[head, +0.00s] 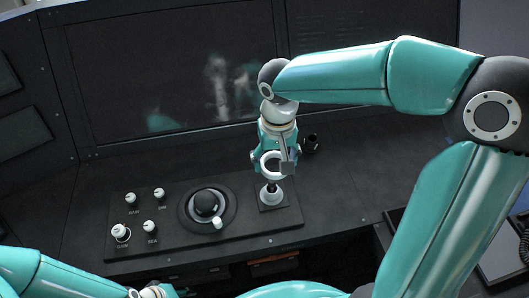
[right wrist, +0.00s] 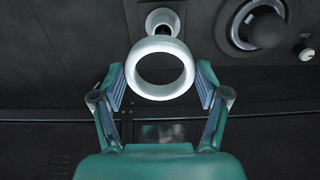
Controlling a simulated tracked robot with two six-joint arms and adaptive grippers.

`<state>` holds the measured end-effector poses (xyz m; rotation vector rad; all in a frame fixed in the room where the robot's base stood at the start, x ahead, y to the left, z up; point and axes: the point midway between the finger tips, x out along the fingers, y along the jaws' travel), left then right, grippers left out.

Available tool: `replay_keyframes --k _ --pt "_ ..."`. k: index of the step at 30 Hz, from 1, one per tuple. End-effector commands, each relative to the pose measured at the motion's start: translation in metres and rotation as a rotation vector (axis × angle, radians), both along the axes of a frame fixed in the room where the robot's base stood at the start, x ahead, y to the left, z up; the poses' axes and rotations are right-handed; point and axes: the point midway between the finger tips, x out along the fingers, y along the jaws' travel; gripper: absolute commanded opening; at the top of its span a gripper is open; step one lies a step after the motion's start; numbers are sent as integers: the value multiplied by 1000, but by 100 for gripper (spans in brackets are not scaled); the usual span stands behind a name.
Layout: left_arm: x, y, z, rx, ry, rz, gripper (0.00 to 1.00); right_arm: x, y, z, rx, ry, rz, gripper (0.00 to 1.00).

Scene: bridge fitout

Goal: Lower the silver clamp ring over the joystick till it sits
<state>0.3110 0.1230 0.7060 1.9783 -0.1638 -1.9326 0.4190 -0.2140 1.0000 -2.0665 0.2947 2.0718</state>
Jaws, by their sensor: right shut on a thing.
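The silver clamp ring (head: 263,164) is pale and round. In the right wrist view the ring (right wrist: 160,96) stands between the two fingers, its hole facing the camera. My right gripper (head: 273,163) is shut on it. The joystick (head: 271,191) stands on a dark square plate at the right end of the console panel. The ring appears above the joystick in the head view, with its hole tilted rather than flat. In the right wrist view a pale-rimmed dark part of the joystick (right wrist: 163,24) shows beyond the ring.
A black trackball (head: 206,203) in a round bezel sits left of the joystick, with a small pale knob at its edge. Several pale knobs (head: 131,198) stand further left. A dark cup-like part (head: 311,142) is behind right. A large dark screen (head: 170,70) rises behind.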

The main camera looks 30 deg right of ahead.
Motion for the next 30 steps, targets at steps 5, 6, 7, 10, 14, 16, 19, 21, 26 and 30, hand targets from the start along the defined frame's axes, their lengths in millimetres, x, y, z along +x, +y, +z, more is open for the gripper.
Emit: replay_keyframes --k 5,6,7,10,14,16,19,21,26,30 --pt "0 0 -1 0 0 0 40 2 6 1 1 0 13 37" --pt "0 0 -1 0 0 0 40 2 7 1 1 0 16 37" --pt "0 0 -1 0 0 0 40 3 8 1 1 0 18 37" --pt "0 0 -1 0 0 0 40 4 10 1 1 0 24 37" --pt "0 0 -2 0 0 0 40 5 12 0 1 0 28 37" --pt "0 0 -4 0 0 0 40 5 12 -1 2 -1 29 37" --pt "0 0 -8 0 0 0 40 5 12 -5 1 0 29 37" --pt "0 0 -12 0 0 0 40 5 12 -10 1 0 29 37" --pt "0 0 -23 0 0 0 40 5 11 -23 1 1 28 37" --pt "0 0 -33 0 0 0 40 4 11 -35 1 1 28 37"
